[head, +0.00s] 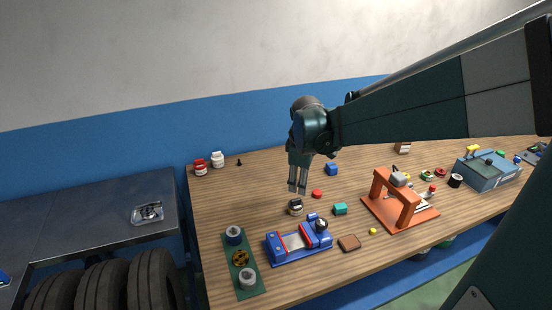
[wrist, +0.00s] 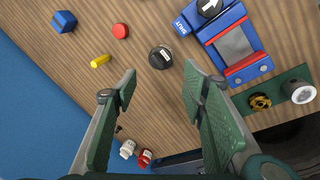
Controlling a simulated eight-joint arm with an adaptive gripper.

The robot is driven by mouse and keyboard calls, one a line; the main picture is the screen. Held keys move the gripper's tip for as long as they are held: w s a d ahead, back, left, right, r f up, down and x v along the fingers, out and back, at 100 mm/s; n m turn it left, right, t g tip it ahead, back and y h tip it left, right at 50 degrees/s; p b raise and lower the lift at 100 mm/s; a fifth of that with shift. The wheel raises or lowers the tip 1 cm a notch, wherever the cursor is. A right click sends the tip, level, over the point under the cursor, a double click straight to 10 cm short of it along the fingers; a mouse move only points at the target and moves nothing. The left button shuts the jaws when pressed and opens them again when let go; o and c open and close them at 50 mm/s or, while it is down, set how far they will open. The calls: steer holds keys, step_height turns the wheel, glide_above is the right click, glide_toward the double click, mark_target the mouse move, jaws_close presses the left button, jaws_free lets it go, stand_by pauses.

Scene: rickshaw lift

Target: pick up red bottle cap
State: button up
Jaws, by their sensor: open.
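The red bottle cap (head: 317,194) is a small round red piece lying on the wooden workbench. It also shows near the top of the wrist view (wrist: 120,31), beyond my fingertips. My gripper (head: 297,190) points down above the bench, just left of the cap in the head view. Its two green fingers are spread apart in the wrist view (wrist: 160,78), with only bare wood between them. The cap is clear of both fingers.
A dark-lidded jar (wrist: 160,57) sits near the cap, with a yellow cylinder (wrist: 100,61) and a blue cube (wrist: 64,21) around it. A blue vise (head: 300,243), a teal block (head: 340,209) and an orange press (head: 400,214) stand nearby.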

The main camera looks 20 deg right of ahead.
steer(key=w+d+f+n+g+p, duration=0.1)
steer(key=w+d+f+n+p, duration=0.25)
steer(key=w+d, duration=0.25)
steer(key=n+g+p, duration=0.2)
steer(key=p, duration=0.1)
glide_toward(317, 192)
steer(key=shift+d+f+n, duration=0.1)
steer(key=shift+f+n, duration=0.25)
steer(key=shift+f, duration=0.1)
steer(key=shift+d+f, duration=0.15)
steer(key=shift+f, duration=1.1)
steer(key=shift+f, duration=0.15)
steer(key=shift+s+d+f+b, duration=0.1)
steer(key=shift+d+f+b, duration=0.05)
steer(key=shift+f, duration=1.1)
steer(key=shift+s+d+f+b, duration=0.1)
steer(key=shift+d+f+b, duration=0.05)
steer(key=shift+f, duration=1.05)
steer(key=shift+c, duration=0.7)
